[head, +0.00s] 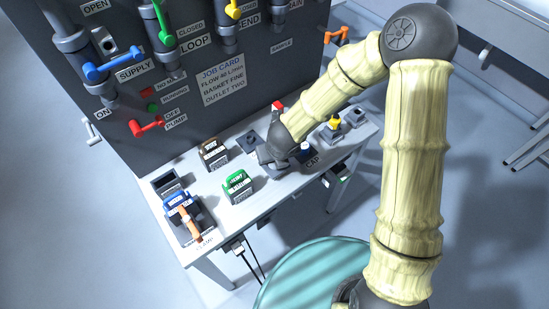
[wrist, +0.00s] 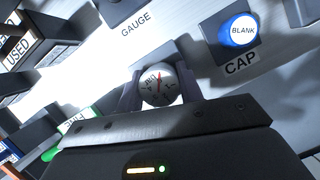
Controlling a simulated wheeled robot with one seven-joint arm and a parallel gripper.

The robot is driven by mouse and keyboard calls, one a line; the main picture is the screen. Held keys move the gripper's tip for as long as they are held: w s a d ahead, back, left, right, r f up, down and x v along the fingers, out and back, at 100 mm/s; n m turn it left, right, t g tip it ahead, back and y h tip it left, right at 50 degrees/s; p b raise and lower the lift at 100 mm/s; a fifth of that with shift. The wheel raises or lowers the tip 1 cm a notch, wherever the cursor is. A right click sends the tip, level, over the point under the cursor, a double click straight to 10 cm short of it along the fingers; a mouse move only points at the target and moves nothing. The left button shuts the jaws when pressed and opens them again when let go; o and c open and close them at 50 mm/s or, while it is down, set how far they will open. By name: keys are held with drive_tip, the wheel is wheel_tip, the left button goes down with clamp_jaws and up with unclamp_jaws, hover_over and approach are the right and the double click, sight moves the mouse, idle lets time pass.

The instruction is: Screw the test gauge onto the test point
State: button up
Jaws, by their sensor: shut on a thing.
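The test gauge (wrist: 160,86), a small round white dial with a red needle, sits between the two dark fingers of my gripper (wrist: 162,92) in the wrist view. Its dial faces the camera. My gripper is shut on it. In the head view my gripper (head: 274,158) is low over the bench, left of the CAP label, and hides the gauge. I cannot tell whether the gauge is clear of the bench. I cannot make out the test point for certain in either view.
A blue BLANK cap (wrist: 239,30) stands by the CAP label, close to my gripper. On the bench (head: 225,215) are a green block (head: 238,186), a brown block (head: 213,152) and a blue-orange item (head: 184,217). The dark valve panel (head: 190,100) rises behind. A teal round surface (head: 310,275) is in front.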

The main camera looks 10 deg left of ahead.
drive_tip(key=shift+m, duration=0.3)
drive_tip(key=m+h+b, duration=0.1)
drive_tip(key=m, duration=0.1)
drive_tip(key=shift+a+m+b, duration=0.1)
drive_tip(key=shift+m+b, duration=0.2)
drive_tip(key=shift+m, duration=0.1)
drive_tip(key=shift+m+t, duration=0.3)
drive_tip(key=shift+m, duration=0.2)
drive_tip(key=m+h+b, duration=0.1)
drive_tip(key=m, duration=0.2)
drive_tip(key=o, duration=1.3)
